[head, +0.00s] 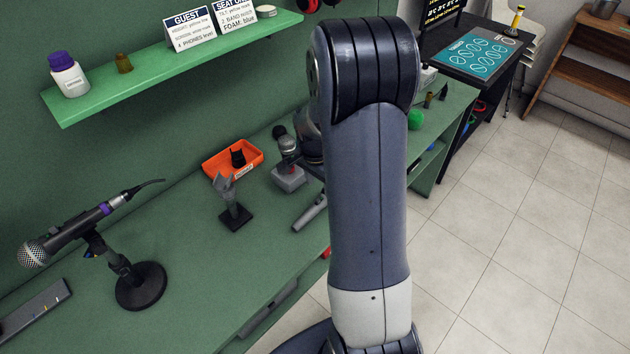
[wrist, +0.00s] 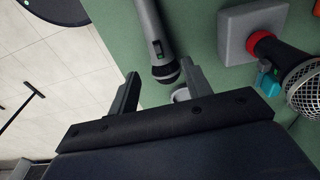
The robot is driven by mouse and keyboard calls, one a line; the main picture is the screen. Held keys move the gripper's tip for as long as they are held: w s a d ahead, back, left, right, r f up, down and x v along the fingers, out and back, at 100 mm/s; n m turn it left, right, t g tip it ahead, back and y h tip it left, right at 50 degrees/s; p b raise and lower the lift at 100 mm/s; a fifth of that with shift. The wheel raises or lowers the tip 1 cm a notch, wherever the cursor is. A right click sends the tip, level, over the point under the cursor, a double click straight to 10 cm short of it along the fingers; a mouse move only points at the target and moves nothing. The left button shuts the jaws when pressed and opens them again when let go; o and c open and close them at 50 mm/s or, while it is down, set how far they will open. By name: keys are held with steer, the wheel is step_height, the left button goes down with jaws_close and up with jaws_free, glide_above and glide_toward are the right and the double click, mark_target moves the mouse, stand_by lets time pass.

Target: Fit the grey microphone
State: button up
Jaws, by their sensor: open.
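The grey microphone (wrist: 152,35) lies on the green bench in the wrist view, its dark-rimmed end toward my gripper. In the head view, a grey rod-like piece of it (head: 309,214) shows beside my arm; the rest is hidden. My gripper (wrist: 161,78) is open, with its two fingers apart around the near end of the microphone; I cannot tell whether they touch it. My arm hides the gripper in the head view. A small desk stand with a grey clip (head: 235,211) stands on the bench, empty.
A silver-mesh microphone with a red ring (wrist: 302,80) is beside a grey block (wrist: 236,35), close right of my gripper. An orange tray (head: 233,159) holds a black piece. A purple-banded microphone (head: 72,232) sits on a round-based stand at left. A shelf (head: 170,62) overhangs the bench.

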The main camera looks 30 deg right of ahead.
mark_target(321, 199)
steer(key=f+b, duration=0.1)
steer(key=f, duration=0.1)
steer(key=f+b, duration=0.2)
steer(key=f, duration=0.1)
steer(key=f+b, duration=0.1)
steer(key=f, duration=0.2)
steer(key=shift+w+d+b, duration=0.15)
steer(key=shift+d+b, duration=0.2)
steer(key=shift+b, duration=0.05)
steer(key=shift+r, duration=0.3)
steer(key=shift+c, duration=0.8)
steer(key=c, duration=0.7)
steer(key=shift+r+p, duration=1.9)
steer(key=shift+r, duration=0.7)
steer(key=shift+f, duration=0.1)
